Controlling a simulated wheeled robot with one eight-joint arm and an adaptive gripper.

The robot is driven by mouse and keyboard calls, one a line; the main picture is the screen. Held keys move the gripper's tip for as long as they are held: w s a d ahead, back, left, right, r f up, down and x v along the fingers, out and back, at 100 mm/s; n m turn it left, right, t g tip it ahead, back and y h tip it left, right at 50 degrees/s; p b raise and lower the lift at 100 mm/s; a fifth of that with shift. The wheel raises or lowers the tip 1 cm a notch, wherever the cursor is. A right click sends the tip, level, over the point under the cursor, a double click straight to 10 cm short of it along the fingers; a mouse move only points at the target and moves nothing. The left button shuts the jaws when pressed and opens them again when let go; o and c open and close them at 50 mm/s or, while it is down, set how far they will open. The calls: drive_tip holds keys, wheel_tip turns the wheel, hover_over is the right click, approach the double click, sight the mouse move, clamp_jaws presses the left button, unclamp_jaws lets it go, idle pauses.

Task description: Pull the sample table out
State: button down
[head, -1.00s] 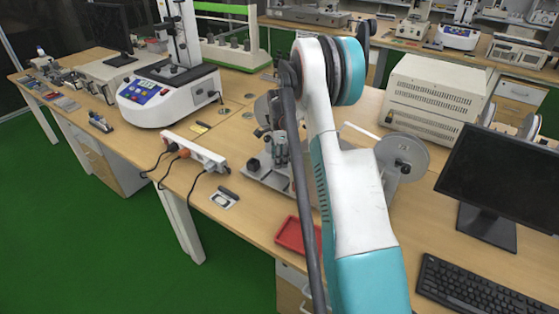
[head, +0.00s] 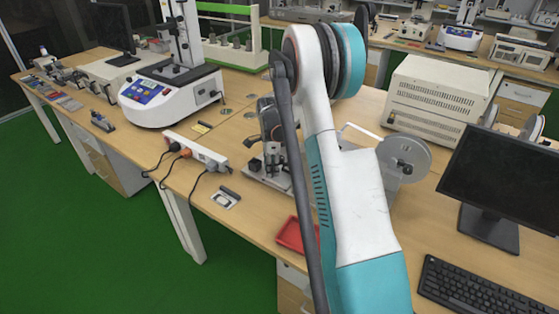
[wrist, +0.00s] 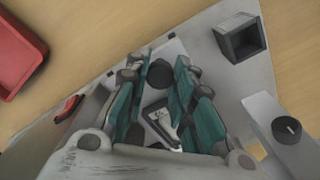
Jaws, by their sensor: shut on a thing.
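The grey metal device with the sample table (head: 264,171) sits on the wooden bench, partly hidden behind my arm. In the wrist view its metal base plate (wrist: 215,72) lies under my gripper (wrist: 160,73). The teal finger pads stand on both sides of a dark round knob (wrist: 159,76), and the gripper is shut on it. A small plate with a dark mark (wrist: 163,122) shows between the fingers. In the head view my gripper (head: 270,150) points down at the device. The exact contact is hard to see.
A red tray (head: 291,236) lies near the bench's front edge; it also shows in the wrist view (wrist: 14,50). A power strip (head: 198,152) with cables is at the left. A disc (head: 418,152), a monitor (head: 505,178) and a keyboard (head: 480,292) are at the right.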

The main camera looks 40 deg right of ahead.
drive_tip(key=a, duration=0.2)
drive_tip(key=s+a, duration=0.1)
drive_tip(key=a, duration=0.1)
drive_tip(key=shift+s, duration=0.2)
drive_tip(key=c, duration=1.3)
unclamp_jaws()
drive_tip(key=shift+c, duration=0.2)
wheel_tip(320, 180, up, 12)
